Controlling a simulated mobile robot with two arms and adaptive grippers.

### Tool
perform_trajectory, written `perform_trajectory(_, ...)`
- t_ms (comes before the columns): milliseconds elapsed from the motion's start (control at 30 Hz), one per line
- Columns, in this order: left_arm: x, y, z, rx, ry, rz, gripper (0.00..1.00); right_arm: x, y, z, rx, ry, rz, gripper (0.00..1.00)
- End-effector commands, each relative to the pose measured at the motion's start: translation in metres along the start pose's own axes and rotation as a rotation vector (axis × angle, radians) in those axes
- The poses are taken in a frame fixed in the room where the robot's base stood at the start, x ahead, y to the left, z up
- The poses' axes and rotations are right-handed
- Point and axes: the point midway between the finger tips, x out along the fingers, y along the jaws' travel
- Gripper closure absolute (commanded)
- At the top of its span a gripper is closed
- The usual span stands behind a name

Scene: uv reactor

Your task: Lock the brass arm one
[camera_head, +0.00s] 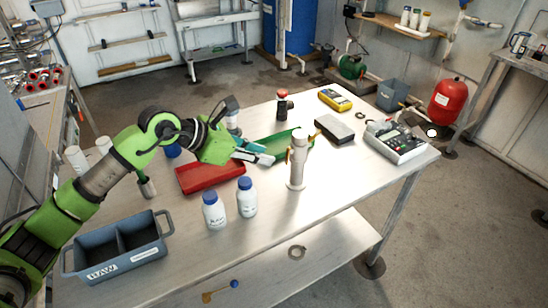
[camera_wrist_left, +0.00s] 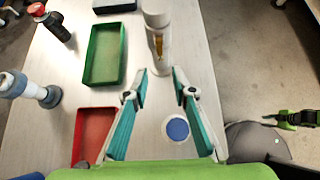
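The pale cylindrical reactor (camera_head: 297,166) stands upright on the steel table. A brass arm (camera_head: 289,155) sits on its left side and another brass piece (camera_head: 313,139) sticks out at its upper right. In the left wrist view the reactor (camera_wrist_left: 157,20) is straight ahead, with a brass arm (camera_wrist_left: 159,44) on its near side. My left gripper (camera_head: 268,153) is open and empty, just left of the reactor; its teal fingers (camera_wrist_left: 159,82) point towards it without touching. A green and black arm part, likely my right one, shows small at the right of the left wrist view; its fingers are unclear.
A red tray (camera_head: 205,180) and green tray (camera_head: 265,150) lie near the gripper. Two blue-capped bottles (camera_head: 214,211) (camera_head: 247,198) stand left of the reactor. A grey bin (camera_head: 118,246) is at front left.

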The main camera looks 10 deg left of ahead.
Motion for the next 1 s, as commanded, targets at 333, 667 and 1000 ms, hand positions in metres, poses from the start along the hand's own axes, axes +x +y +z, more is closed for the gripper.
perform_trajectory(333,-0.045,0.000,-0.001,0.001,0.001,0.000,0.76,0.000,0.000,0.000,0.000,0.000,0.000,0.76)
perform_trajectory(667,-0.048,-0.001,0.000,0.001,0.001,-0.001,0.86,0.000,-0.001,0.000,0.000,0.000,0.000,0.76)
perform_trajectory(1000,-0.061,-0.003,0.001,0.010,0.156,-0.003,1.00,-0.014,-0.001,-0.001,0.001,0.000,-0.001,0.76)
